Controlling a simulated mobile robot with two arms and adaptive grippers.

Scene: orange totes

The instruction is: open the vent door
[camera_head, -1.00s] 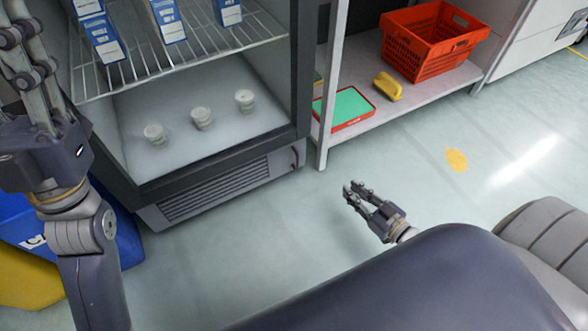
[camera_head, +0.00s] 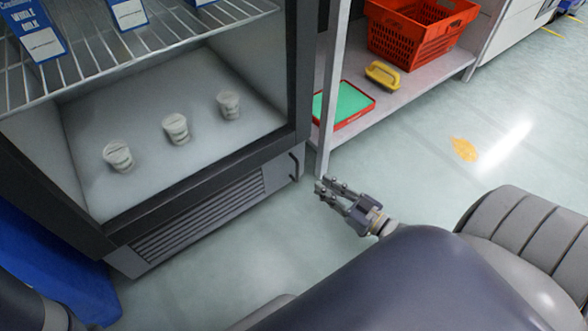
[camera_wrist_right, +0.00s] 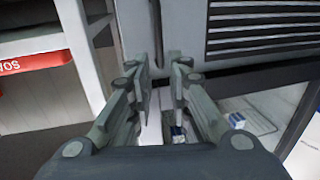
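The vent door (camera_head: 200,217) is the light grey panel with dark slats at the foot of the fridge. It looks shut, flush with the fridge front. Its dark upright handle (camera_head: 294,167) is at the panel's right end. My right gripper (camera_head: 322,190) is open and empty, just right of the handle and apart from it. In the right wrist view the slatted vent door (camera_wrist_right: 262,32) fills the upper right, and the dark handle bar (camera_wrist_right: 156,30) stands ahead of the open right fingertips (camera_wrist_right: 161,66). My left gripper is out of view.
The fridge holds several cartons and white cups (camera_head: 176,128). A shelf (camera_head: 415,92) right of the fridge carries a red basket (camera_head: 400,45), a yellow object (camera_head: 382,75) and a green-and-red tray (camera_head: 345,105). Its post stands close to the right gripper.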

